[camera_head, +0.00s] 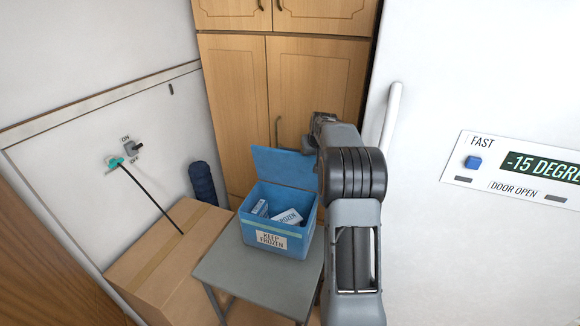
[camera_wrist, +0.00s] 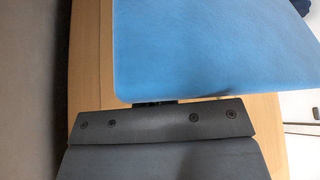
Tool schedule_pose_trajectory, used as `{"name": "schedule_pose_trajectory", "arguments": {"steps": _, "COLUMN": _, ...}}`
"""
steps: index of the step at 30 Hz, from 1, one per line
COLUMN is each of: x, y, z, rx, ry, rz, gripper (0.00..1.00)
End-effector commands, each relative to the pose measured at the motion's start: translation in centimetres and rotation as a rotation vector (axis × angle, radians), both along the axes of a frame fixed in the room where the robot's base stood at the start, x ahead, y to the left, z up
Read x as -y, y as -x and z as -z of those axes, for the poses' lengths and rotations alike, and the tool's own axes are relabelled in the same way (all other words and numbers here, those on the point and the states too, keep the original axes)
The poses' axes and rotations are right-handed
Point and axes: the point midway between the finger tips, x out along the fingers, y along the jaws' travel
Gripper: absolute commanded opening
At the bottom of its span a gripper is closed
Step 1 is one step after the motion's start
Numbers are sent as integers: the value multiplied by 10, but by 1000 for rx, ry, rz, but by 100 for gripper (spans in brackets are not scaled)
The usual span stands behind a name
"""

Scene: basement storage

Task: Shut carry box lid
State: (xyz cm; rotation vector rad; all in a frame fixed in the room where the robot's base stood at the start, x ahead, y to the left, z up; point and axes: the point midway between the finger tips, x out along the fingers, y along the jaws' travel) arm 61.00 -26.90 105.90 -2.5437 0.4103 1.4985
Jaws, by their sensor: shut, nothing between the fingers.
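The blue carry box (camera_head: 272,238) stands on a small grey table, with a "keep frozen" label on its front. Its blue lid (camera_head: 283,167) is open and stands up at the back of the box. White and blue packs marked frozen (camera_head: 287,217) lie inside. My gripper (camera_head: 322,122) is at the lid's upper right, on its far side as far as I can tell. In the wrist view the lid (camera_wrist: 215,45) fills the upper part, just beyond my shut gripper (camera_wrist: 155,102). The lid hides the fingertips there, and I cannot tell whether they touch it.
The grey table (camera_head: 222,270) is close to a cardboard box (camera_head: 160,262) on the left. A wooden cupboard (camera_head: 240,100) stands close behind. A white freezer door (camera_head: 440,80) with a handle is at the right. A dark blue roll (camera_head: 202,182) stands at the back left.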

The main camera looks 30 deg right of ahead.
Motion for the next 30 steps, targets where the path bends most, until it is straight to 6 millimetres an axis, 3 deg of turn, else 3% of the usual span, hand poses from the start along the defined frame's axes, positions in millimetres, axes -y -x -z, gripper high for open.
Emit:
{"name": "schedule_pose_trajectory", "arguments": {"steps": 1, "x": -2, "y": 3, "z": 11, "rx": -15, "ry": -7, "rz": 0, "gripper": 0}}
{"name": "schedule_pose_trajectory", "arguments": {"steps": 30, "x": -14, "y": 15, "z": 5, "rx": -10, "ry": -4, "rz": 0, "gripper": 0}}
